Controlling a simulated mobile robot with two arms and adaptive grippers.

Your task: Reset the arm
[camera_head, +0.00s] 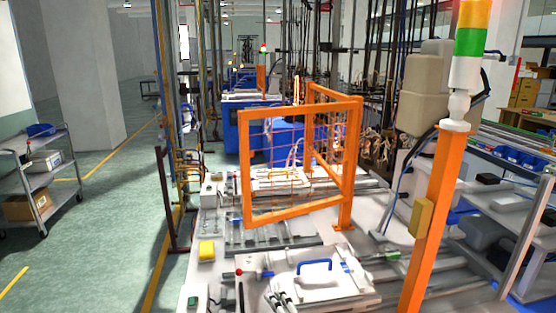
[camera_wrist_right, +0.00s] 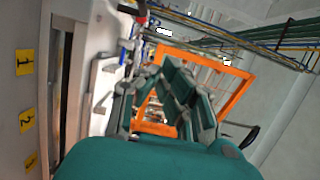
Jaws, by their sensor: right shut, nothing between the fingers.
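My right gripper (camera_wrist_right: 180,90) shows in the right wrist view, with its teal and grey fingers pointing away from the camera. It is shut with nothing held. An orange frame (camera_wrist_right: 240,85) stands beyond its fingers. I cannot make out either gripper in the head view, and my left gripper is in neither view. In the head view, the orange frame with mesh (camera_head: 240,170) stands over the workbench. A white fixture with a blue handle (camera_head: 315,266) sits at the front of the bench.
An orange post (camera_head: 434,215) with a signal light (camera_head: 470,45) stands at the right.

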